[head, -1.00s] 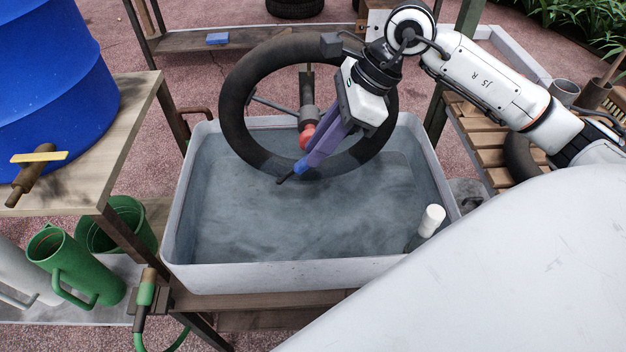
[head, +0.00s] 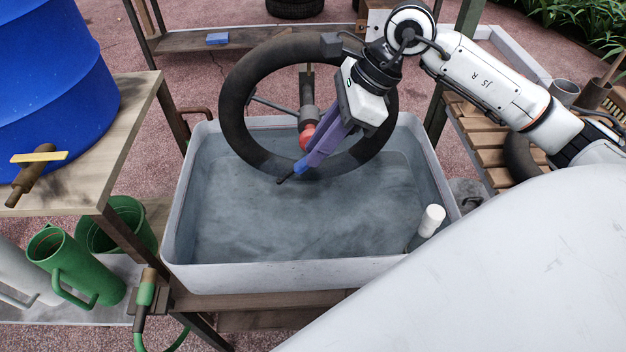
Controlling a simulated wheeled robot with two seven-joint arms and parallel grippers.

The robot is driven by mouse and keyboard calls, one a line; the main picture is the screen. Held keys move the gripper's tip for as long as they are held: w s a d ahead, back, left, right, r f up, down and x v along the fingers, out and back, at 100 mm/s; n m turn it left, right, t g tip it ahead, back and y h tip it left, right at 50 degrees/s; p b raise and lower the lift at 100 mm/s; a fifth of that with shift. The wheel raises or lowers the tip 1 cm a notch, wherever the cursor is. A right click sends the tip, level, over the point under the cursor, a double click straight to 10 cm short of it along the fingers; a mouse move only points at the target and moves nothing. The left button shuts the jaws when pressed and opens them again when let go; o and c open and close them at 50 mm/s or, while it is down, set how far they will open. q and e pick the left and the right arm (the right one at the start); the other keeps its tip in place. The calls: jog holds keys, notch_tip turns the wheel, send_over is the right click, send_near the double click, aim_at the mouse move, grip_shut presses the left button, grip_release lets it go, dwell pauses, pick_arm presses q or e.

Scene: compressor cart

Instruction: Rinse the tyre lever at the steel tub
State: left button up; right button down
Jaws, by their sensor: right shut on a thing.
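The steel tub (head: 300,275) is a grey rectangular basin in the middle of the head view, filled with bluish water. My right gripper (head: 303,166), with purple fingers, reaches down over the tub from the upper right. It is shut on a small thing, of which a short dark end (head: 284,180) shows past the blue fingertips. This looks like the tyre lever, but most of it is hidden by the fingers. Whether its end touches the water I cannot tell. My left gripper is not in view.
A large black ring (head: 235,110) stands behind my right gripper at the tub's back. A red-ended pipe (head: 308,105) shows through it. A white-capped bottle (head: 432,221) is in the tub's right front corner. A blue drum (head: 45,85), green watering can (head: 75,265) and hose nozzle (head: 146,288) are left.

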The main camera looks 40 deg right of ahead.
jog(key=shift+r+p, duration=1.3)
jog(key=shift+r, duration=0.75)
